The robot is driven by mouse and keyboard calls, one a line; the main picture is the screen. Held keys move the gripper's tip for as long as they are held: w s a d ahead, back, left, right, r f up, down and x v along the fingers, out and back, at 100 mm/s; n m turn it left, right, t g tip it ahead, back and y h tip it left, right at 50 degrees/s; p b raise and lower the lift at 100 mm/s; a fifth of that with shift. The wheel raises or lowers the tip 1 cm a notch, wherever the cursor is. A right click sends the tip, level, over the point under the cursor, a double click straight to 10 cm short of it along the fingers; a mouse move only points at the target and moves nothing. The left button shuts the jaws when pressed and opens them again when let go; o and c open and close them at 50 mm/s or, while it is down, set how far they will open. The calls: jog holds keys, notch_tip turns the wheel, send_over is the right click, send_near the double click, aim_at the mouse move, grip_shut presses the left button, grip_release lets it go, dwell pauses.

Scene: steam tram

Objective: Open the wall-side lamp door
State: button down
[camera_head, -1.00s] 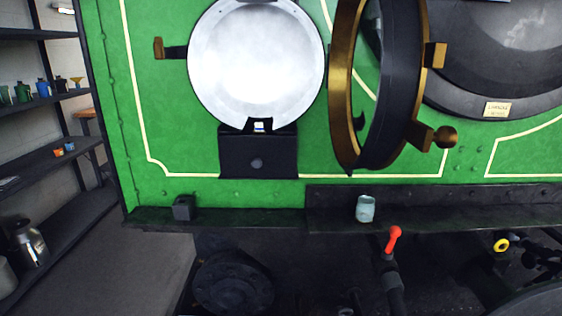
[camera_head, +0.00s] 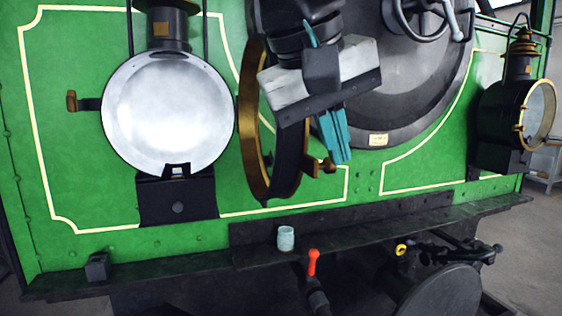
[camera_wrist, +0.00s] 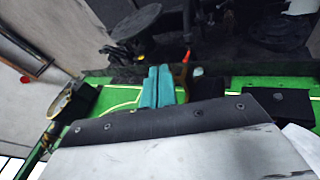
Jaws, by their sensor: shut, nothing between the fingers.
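The left lamp (camera_head: 168,113) has a round silver reflector facing out, uncovered. Its round brass-rimmed door (camera_head: 291,170) stands swung wide open to the right of the reflector, seen nearly edge-on, with a brass knob low on its right side. My gripper (camera_head: 338,150) has teal fingers, closed together and empty. It points down in front of the boiler, just right of the door, and hides the door's upper right part. A gap or contact with the door cannot be told. The wrist view shows the closed fingers (camera_wrist: 157,78); the left lamp's door is not clear there.
A second lamp (camera_head: 503,110) with a brass rim stands at the right. A pale cup (camera_head: 286,238) sits on the dark ledge (camera_head: 190,262). A red-handled lever (camera_head: 312,262) and a yellow ring (camera_head: 401,250) are below.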

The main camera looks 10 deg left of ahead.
aim_at(290, 162)
jog(key=s+a+r+t, duration=0.1)
jog(key=s+a+r, duration=0.15)
jog(key=a, duration=0.25)
jog(key=s+a+r+t, duration=0.1)
jog(key=s+a+r, duration=0.15)
jog(key=a, duration=0.35)
jog(key=x, duration=0.3)
jog(key=d+x, duration=0.1)
jog(key=x, duration=0.6)
jog(key=shift+s+d+f, duration=0.1)
jog(key=shift+d+f, duration=0.05)
jog(key=shift+d, duration=0.25)
jog(key=shift+w+d, duration=0.45)
jog(key=shift+d, duration=0.2)
jog(key=shift+a, duration=0.1)
